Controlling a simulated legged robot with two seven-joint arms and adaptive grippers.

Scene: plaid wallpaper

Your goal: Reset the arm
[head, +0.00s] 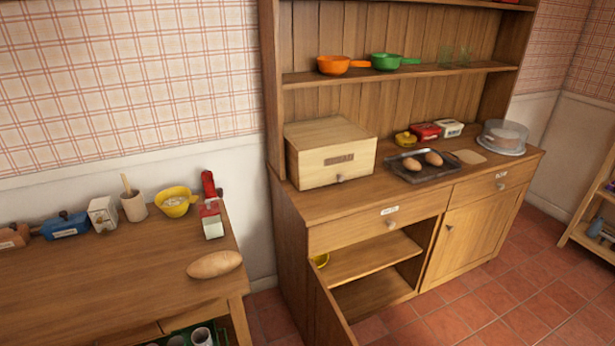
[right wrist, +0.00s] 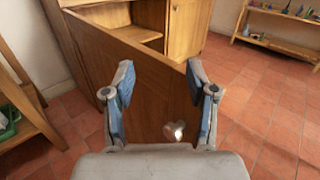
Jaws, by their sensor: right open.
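My right gripper (right wrist: 160,105) shows in the right wrist view with its two blue-padded fingers spread apart. I cannot tell whether a finger touches the door. In the head view the same door (head: 328,318) stands open at the bottom, and the cabinet's inside shelf (head: 365,257) is exposed. Neither arm shows in the head view, and my left gripper is not in view.
A wooden table (head: 110,285) at left holds a loaf (head: 214,264), a yellow bowl (head: 176,201) and several containers. The cabinet top carries a bread box (head: 330,153), a dark tray (head: 405,173) with brown loaves and a cake dome (head: 503,137). Tiled floor (head: 500,310) is free at right.

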